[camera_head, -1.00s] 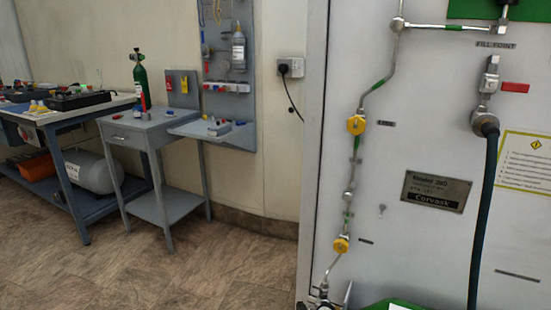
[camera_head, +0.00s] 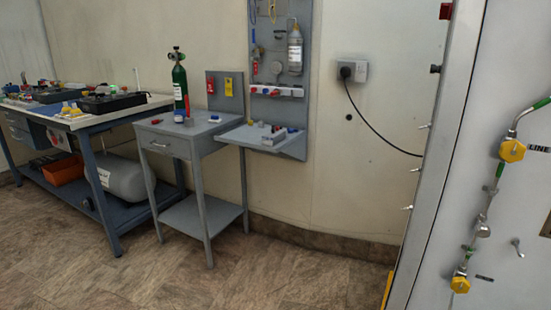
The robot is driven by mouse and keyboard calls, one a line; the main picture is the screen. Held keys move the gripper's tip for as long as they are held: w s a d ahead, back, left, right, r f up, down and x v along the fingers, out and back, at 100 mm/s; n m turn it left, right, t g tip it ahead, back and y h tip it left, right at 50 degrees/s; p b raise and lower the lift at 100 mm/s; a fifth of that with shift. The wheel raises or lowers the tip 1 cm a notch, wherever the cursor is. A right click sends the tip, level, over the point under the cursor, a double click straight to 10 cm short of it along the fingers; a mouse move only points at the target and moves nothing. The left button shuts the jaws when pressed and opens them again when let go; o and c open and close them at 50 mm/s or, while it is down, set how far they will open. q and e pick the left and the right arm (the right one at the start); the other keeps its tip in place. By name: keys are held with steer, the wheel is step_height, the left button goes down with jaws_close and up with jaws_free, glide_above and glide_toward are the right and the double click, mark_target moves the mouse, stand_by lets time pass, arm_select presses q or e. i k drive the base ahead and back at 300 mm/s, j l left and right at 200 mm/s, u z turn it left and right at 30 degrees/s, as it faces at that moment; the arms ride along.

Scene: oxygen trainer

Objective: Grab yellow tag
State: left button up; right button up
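A yellow tag (camera_head: 229,87) hangs on the small grey upright panel (camera_head: 218,101) behind the grey side table. A red tag (camera_head: 210,86) hangs just left of it on the same panel. Both are small and far off in the head view. Neither of my grippers shows in this view.
The grey side table (camera_head: 164,129) holds a green cylinder (camera_head: 180,88). A grey pegboard with a shelf (camera_head: 246,138) stands to its right, a blue-framed workbench (camera_head: 95,124) to its left. A large panel (camera_head: 457,150) stands at right. The floor (camera_head: 290,275) in front is clear.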

mark_target(228, 87)
steer(key=i+j+u, duration=0.25)
steer(key=i+j, duration=0.85)
